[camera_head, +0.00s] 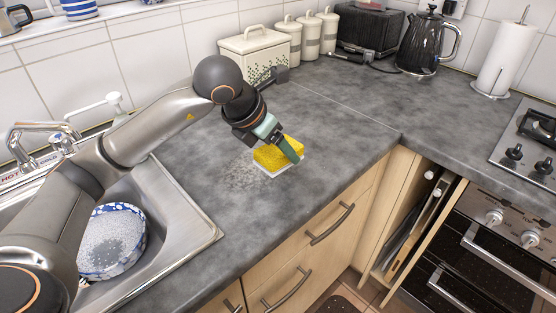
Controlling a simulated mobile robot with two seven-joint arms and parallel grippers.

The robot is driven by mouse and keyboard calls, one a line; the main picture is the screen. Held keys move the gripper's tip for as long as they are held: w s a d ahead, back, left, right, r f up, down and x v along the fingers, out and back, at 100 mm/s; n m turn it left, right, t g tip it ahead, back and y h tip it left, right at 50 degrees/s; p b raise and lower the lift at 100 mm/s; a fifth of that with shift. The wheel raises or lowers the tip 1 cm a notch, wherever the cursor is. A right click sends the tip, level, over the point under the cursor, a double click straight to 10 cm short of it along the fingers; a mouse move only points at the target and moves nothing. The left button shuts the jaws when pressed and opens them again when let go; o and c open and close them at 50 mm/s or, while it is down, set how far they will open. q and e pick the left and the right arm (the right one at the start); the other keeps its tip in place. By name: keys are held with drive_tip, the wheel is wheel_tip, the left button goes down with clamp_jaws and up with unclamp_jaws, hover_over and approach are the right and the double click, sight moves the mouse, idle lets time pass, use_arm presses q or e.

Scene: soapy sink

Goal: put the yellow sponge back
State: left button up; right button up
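The yellow sponge (268,157) is on the grey countertop near its front edge, right of the sink. A flat white piece (283,172) shows under it; I cannot tell whether this is a holder or the sponge's underside. My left gripper (281,148) reaches down onto the sponge from above. One dark green finger lies across the sponge's right side; the other finger is mostly hidden. I cannot tell whether the fingers are closed on it. My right gripper is not in view.
The sink (190,235) at left holds a blue-and-white bowl (110,241) with suds. A pale speckled patch (247,173) marks the counter beside the sponge. A cream bread box (257,52), canisters (309,36) and kettle (422,45) stand behind. The counter right of the sponge is clear.

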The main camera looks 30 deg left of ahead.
use_arm(q)
drive_tip(key=shift+w+a+f, duration=0.25)
drive_tip(key=shift+w+f, duration=0.15)
drive_tip(key=shift+f, duration=0.15)
drive_tip(key=f, duration=0.3)
drive_tip(key=shift+w+a+f, duration=0.2)
drive_tip(key=shift+f, duration=0.15)
drive_tip(key=o, duration=1.1)
drive_tip(key=shift+o, duration=0.2)
drive_tip(key=v, duration=1.2)
drive_tip(key=shift+r+p, duration=0.1)
drive_tip(key=shift+p, duration=0.25)
